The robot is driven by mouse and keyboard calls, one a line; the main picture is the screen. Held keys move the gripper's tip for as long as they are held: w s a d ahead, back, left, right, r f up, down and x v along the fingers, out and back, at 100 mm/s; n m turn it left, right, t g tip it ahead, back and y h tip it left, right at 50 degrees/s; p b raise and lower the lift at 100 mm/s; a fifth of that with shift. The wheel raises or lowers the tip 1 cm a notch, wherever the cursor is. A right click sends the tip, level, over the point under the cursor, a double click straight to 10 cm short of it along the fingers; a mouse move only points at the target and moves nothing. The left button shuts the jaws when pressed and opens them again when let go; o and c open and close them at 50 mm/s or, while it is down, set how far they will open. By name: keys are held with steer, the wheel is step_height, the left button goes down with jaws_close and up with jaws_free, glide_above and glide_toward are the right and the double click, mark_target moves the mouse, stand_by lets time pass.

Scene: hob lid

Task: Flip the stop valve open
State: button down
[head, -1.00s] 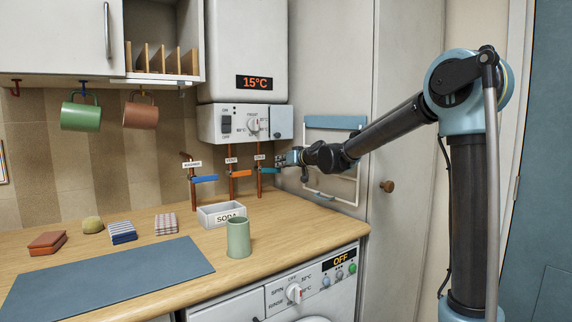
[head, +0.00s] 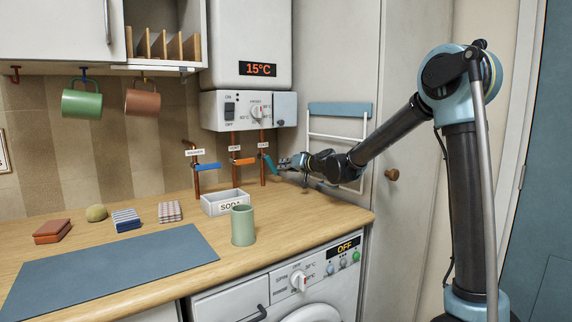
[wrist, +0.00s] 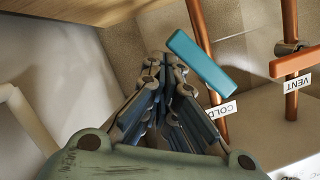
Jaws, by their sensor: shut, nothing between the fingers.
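The teal lever (head: 269,164) of the valve labelled COLD sits on a copper pipe (head: 263,176) below the white boiler box. The lever slants down to the right. In the wrist view the teal lever (wrist: 201,62) and its COLD label (wrist: 222,109) lie right of the fingertips. My gripper (head: 284,162) is shut and empty, just right of the lever; it also shows in the wrist view (wrist: 166,62). I cannot tell whether it touches the lever.
An orange VENT lever (head: 244,161) and a blue WASHER lever (head: 207,167) stand to the left, both roughly level. A SODA box (head: 223,209) and a green cup (head: 243,226) are on the counter in front. A towel rail (head: 338,109) is behind my arm.

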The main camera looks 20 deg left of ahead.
steer(key=m, duration=0.1)
steer(key=f+m, duration=0.1)
steer(key=s+m+y, duration=0.1)
steer(key=m, duration=0.1)
steer(key=shift+a+f+g, duration=0.4)
steer(key=shift+r, duration=0.1)
step_height(320, 180, up, 10)
steer(key=shift+w, duration=0.15)
stand_by(0.4)
